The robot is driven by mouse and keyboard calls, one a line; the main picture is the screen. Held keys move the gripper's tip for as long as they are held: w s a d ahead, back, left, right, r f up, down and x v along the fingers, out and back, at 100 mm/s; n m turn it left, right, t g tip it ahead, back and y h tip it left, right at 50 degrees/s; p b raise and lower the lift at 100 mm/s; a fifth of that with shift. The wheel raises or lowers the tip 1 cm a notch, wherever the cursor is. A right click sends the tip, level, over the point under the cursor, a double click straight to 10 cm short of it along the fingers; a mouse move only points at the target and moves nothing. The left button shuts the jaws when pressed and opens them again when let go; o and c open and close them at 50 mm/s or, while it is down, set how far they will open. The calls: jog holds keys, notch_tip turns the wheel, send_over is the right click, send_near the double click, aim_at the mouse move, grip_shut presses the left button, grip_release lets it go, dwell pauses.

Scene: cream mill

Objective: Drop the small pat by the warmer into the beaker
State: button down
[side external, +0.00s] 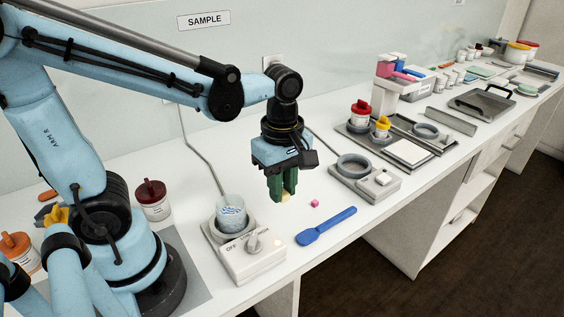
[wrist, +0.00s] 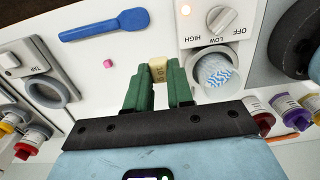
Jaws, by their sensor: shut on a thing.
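My gripper (side external: 284,197) has dark green fingers and is shut on a small cream-yellow pat (wrist: 158,69), which also shows at the fingertips in the side view (side external: 285,196). The pat appears held above the bench, to the right of the warmer. The warmer (side external: 252,262) is a pale box with an OFF/LOW/HIGH knob and a round plate. The clear beaker (side external: 231,206), with blue-and-white marks, stands upright on that plate, left of my gripper. In the wrist view the beaker (wrist: 216,72) is just right of the fingers.
A pink cube (side external: 315,203) and a blue spatula (side external: 327,226) lie on the bench right of the warmer. A grey ring on a TAP unit (side external: 364,178) stands farther right. A red-lidded jar (side external: 153,201) stands left of the beaker. The bench between warmer and TAP unit is mostly clear.

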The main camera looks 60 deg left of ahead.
jog(key=shift+s+d+r, duration=0.1)
jog(key=shift+d+r, duration=0.1)
jog(key=shift+d, duration=0.15)
jog(key=s+a+r, duration=0.4)
jog(key=s+a, duration=0.1)
jog(key=s, duration=0.3)
jog(key=shift+s+d+f, duration=0.1)
jog(key=shift+s+f, duration=0.05)
jog(key=shift+f, duration=2.6)
jog(key=c, duration=0.9)
grip_release()
